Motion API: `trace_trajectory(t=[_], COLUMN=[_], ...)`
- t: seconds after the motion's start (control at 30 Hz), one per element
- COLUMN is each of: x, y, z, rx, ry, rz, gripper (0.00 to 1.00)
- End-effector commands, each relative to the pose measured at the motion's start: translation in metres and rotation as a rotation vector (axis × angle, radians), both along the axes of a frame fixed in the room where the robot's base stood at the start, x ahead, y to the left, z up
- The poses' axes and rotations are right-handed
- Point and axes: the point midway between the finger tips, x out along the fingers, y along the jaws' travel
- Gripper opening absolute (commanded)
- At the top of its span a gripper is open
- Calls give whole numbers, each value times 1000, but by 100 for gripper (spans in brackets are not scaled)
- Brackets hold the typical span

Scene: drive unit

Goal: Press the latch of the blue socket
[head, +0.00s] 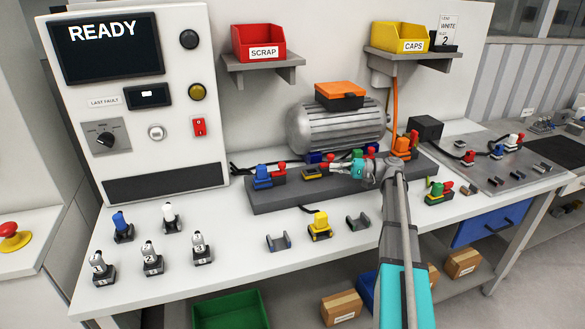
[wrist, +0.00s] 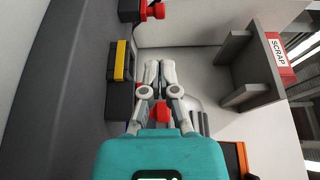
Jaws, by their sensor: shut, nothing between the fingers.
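A blue connector (head: 262,177) sits upright at the left end of the dark grey rail (head: 345,187), with a red latch (head: 279,173) at its right side. My gripper (head: 332,167) reaches in from the right above the rail, to the right of this latch and apart from it. Its fingers (wrist: 160,66) are shut together and empty in the wrist view. A black socket with a yellow strip (wrist: 122,62) lies beside the fingers there; it also shows in the head view (head: 314,173). A red knob (wrist: 155,11) shows beyond the fingertips at the top of the wrist view.
A ribbed grey motor (head: 335,127) with an orange-lidded box (head: 340,95) stands behind the rail. An orange connector (head: 402,147) is at the rail's right. A yellow connector (head: 320,225) and two grey brackets stand in front. The display (head: 108,45) reads READY.

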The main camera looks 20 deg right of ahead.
Motion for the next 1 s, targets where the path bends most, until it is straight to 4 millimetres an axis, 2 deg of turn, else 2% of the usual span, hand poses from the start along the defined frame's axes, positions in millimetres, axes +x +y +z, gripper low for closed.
trace_trajectory(t=[0.27, 0.47, 1.0], x=[2, 7, 32], y=[6, 21, 97], z=[0, 0, 0], rx=[-1, -1, -1], ry=[0, 0, 0], rz=[2, 1, 3], gripper=[0, 0, 0])
